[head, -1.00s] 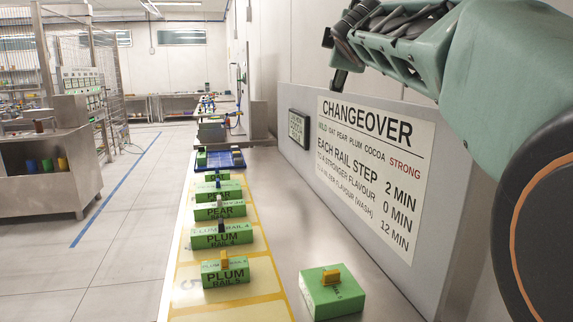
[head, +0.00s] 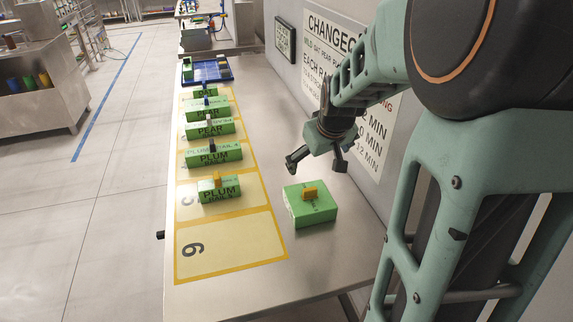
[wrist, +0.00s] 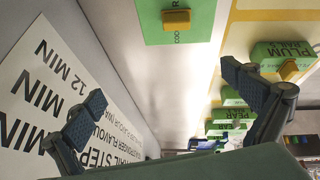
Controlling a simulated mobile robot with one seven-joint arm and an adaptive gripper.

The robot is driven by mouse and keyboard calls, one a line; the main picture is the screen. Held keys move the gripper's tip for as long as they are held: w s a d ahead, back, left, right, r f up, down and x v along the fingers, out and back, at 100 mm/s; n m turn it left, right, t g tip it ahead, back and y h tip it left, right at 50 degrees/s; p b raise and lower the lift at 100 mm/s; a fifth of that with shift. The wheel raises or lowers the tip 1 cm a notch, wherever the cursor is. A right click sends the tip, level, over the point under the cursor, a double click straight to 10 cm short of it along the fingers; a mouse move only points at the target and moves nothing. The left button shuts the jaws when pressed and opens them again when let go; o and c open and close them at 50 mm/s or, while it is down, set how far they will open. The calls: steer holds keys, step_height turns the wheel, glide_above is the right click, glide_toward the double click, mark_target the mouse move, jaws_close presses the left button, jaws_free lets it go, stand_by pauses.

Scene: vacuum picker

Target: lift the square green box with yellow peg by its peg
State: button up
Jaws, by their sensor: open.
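The square green box (head: 304,209) sits on the steel table, right of the marked yellow strip. Its yellow peg (head: 310,193) stands upright on its top face. In the wrist view the box (wrist: 190,30) is at the top edge, partly cut off, with its peg (wrist: 176,19) facing the camera. My gripper (head: 316,166) is open and empty, above and just behind the box in the head view, apart from it. In the wrist view its two fingers (wrist: 168,100) are spread wide, with bare table between them.
A row of green boxes with pegs, including PLUM (head: 219,190) and PEAR (head: 208,130), stands on the yellow strip to the left. Slot 6 (head: 225,245) is empty. A blue tray (head: 212,71) lies at the far end. The wall sign (head: 370,125) stands close on the right.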

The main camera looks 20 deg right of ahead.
steer(key=m+g+y+p, duration=0.1)
steer(key=m, duration=0.1)
glide_toward(311, 193)
steer(key=shift+w+f, duration=0.1)
steer(key=shift+f, duration=0.65)
steer(key=shift+a+f, duration=0.15)
steer(key=shift+f, duration=0.15)
steer(key=x, duration=0.4)
steer(key=shift+f, duration=0.25)
steer(key=shift+w+x, duration=0.15)
steer(key=shift+x, duration=1.35)
steer(key=shift+w+x, duration=0.15)
steer(key=shift+x, duration=1.4)
steer(key=shift+r, duration=0.15)
steer(key=c, duration=1.2)
steer(key=shift+o, duration=0.2)
steer(key=shift+r, duration=0.1)
